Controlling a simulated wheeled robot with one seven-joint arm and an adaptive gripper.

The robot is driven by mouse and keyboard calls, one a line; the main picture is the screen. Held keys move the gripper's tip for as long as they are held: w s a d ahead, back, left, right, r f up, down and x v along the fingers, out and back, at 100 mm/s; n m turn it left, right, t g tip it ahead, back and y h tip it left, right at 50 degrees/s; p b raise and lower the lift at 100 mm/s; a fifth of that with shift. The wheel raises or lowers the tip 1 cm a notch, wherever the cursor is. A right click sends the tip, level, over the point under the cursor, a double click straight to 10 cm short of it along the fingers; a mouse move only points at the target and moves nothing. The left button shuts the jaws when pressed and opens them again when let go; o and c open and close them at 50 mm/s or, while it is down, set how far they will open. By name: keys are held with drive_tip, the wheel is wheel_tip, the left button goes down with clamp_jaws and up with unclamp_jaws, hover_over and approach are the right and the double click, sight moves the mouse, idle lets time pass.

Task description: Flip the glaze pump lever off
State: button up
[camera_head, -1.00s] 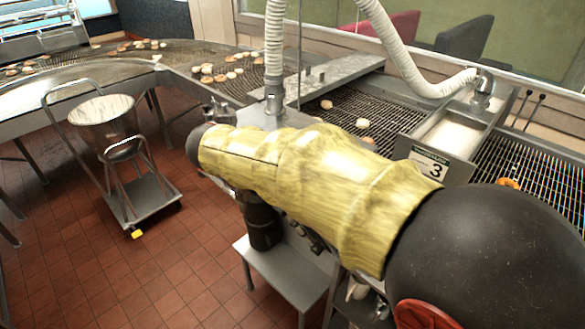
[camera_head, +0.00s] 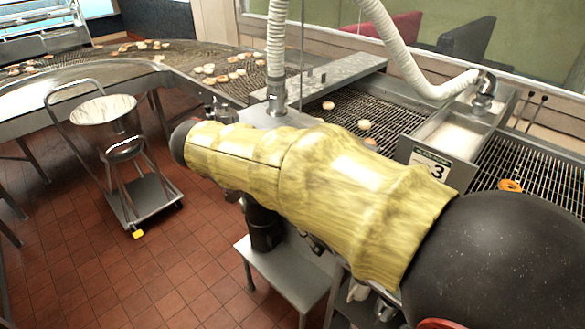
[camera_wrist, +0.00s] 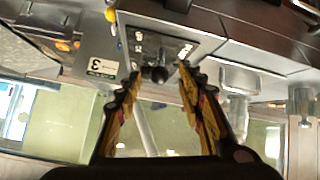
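In the wrist view a dark knob-like lever (camera_wrist: 156,74) sticks out from a grey control panel (camera_wrist: 139,50) with small white markings and a white label. I cannot tell which way the lever is set. My gripper (camera_wrist: 160,84) is open, with one finger on either side of the lever in the picture. I cannot tell whether either finger touches it. In the head view my yellow-sleeved arm hides the gripper, the lever and the panel.
A glaze trough (camera_head: 455,134) with a "3" sign (camera_head: 432,167) stands over the wire conveyor (camera_head: 375,107). A ribbed hose (camera_head: 278,50) hangs nearby. A cart with a bucket (camera_head: 105,118) stands on the open tiled floor at left.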

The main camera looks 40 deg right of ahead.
drive_tip(key=v, duration=0.8)
drive_tip(key=shift+a+r, duration=0.2)
drive_tip(key=shift+a, duration=0.05)
drive_tip(key=s+a+f+n+t+y, duration=0.1)
drive_tip(key=s+a+f+n+y, duration=0.2)
drive_tip(key=a+f+n+y, duration=0.55)
drive_tip(key=s+a+f+n+t+y, duration=0.1)
drive_tip(key=s+a+f+n+t, duration=0.2)
drive_tip(key=s, duration=0.7)
drive_tip(key=shift+a+f+n+t, duration=0.25)
drive_tip(key=shift+a+n, duration=0.5)
drive_tip(key=shift+n, duration=0.4)
